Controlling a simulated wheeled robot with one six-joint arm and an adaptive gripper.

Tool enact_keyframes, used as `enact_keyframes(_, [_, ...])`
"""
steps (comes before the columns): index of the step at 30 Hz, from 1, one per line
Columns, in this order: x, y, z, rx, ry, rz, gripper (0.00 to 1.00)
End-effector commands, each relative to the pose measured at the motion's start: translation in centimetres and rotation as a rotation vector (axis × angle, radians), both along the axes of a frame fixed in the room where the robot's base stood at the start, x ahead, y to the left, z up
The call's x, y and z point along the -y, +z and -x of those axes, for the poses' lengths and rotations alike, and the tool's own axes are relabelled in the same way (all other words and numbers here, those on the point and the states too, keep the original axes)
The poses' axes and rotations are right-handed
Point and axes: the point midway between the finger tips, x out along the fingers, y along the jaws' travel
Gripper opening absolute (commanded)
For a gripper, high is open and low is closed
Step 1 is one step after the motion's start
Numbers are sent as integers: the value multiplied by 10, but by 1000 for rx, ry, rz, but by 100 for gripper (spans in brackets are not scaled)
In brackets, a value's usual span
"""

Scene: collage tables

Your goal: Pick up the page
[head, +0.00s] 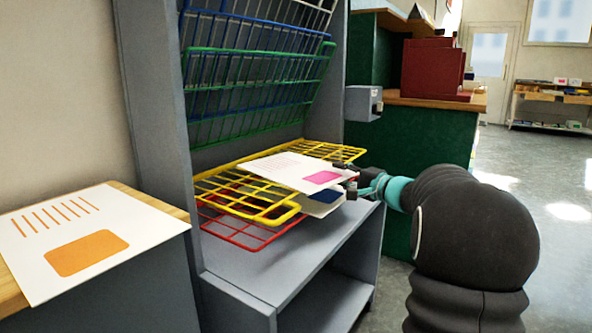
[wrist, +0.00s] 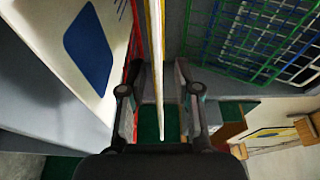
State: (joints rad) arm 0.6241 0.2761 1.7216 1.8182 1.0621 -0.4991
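A white page with a pink block (head: 322,177) lies flat on the yellow wire rack (head: 262,208), its right end sticking out past the rack. My gripper (head: 352,185) is at that right end. In the wrist view the page shows edge-on as a thin pale strip (wrist: 158,45) between the two fingers of my gripper (wrist: 160,82). The fingers stand apart with a gap on each side of the strip, so the gripper looks open around the page edge. The far part of the page is out of my gripper's reach.
Below, a page with a blue block (head: 325,197) lies on the red rack (head: 240,232). Green and blue racks (head: 260,90) are tilted up above. A page with an orange block (head: 87,254) lies on the left table. Grey cabinet walls (head: 165,120) flank the racks.

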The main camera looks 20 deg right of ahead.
Motion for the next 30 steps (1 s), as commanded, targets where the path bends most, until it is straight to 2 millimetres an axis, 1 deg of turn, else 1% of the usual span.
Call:
enact_keyframes(2, [-1,0,-3,0,1,-1,32])
enact_keyframes(7, [-1,0,-3,0,0,0,32])
enact_keyframes(8, [-1,0,-3,0,0,0,25])
enact_keyframes(9, [-1,0,-3,0,0,0,15])
enact_keyframes(11, [-1,0,-3,0,0,0,0])
enact_keyframes(24, [-1,1,-3,0,0,0,0])
enact_keyframes(26, [-1,3,-3,1,0,0,0])
enact_keyframes(30, [-1,14,-2,4,0,2,0])
